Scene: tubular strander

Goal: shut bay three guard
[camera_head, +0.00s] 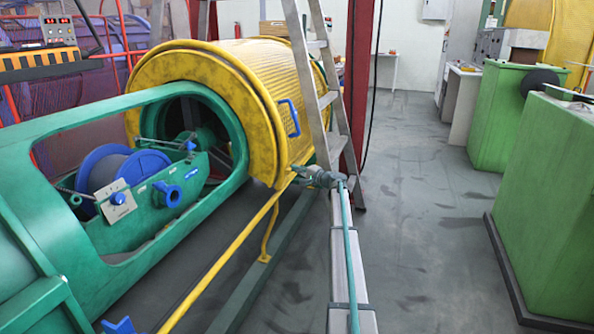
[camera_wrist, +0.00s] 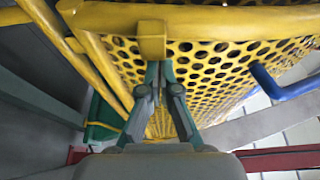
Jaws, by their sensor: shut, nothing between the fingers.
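The yellow perforated guard (camera_head: 262,95) is a curved hood around the far part of the green tubular body (camera_head: 60,150). A blue handle (camera_head: 289,118) sits on its side and also shows in the wrist view (camera_wrist: 283,86). Nearer than the guard, the bay opening is uncovered, with a blue spool (camera_head: 105,170) in a green cradle. My gripper (camera_head: 294,171) is low at the guard's near lower edge. In the wrist view my gripper (camera_wrist: 160,72) is shut and empty, its fingertips just below a yellow block (camera_wrist: 152,40) on the guard's edge. I cannot tell if they touch.
A yellow rail (camera_head: 222,264) runs along the machine's near side. A metal ladder (camera_head: 318,85) stands close beside the guard, next to a red post (camera_head: 358,75). Green cabinets (camera_head: 545,185) line the right. The grey floor between is clear.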

